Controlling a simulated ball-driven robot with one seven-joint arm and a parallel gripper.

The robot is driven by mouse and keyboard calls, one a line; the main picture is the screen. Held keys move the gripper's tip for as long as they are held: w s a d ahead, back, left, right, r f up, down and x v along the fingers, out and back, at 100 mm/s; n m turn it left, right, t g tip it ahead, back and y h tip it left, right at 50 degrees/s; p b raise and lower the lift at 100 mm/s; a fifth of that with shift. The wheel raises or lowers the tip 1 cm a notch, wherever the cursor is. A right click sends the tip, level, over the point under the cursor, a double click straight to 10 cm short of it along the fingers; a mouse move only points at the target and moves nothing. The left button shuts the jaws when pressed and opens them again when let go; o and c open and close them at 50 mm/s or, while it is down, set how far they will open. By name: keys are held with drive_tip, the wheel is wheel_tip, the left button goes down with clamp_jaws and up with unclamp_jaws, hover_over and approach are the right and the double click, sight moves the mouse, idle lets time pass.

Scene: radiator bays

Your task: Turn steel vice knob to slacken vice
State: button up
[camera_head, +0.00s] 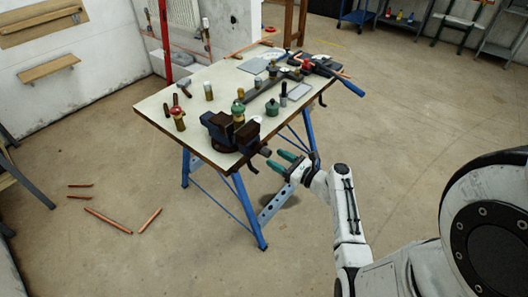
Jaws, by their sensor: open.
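The dark blue vice (229,133) is fixed at the near right corner of the workbench (163,103). Its steel knob (265,152) looks like a small grey end sticking out to the right past the bench edge. My gripper (275,158) has two green fingers, spread apart, beside the bench at the knob's right. The fingertips point left towards the knob and look very near it. I cannot tell whether they touch it or reach around it. The gap between the fingers looks empty. The vice jaws are too small to judge.
The bench top holds several valves, bottles and tools, with a red-topped fitting (177,117) left of the vice. Copper pipes (108,220) lie on the floor at left. The floor at right is open.

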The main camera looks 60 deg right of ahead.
sight(270, 155)
drive_tip(key=shift+b+x, duration=0.3)
drive_tip(key=shift+x, duration=1.6)
clamp_jaws()
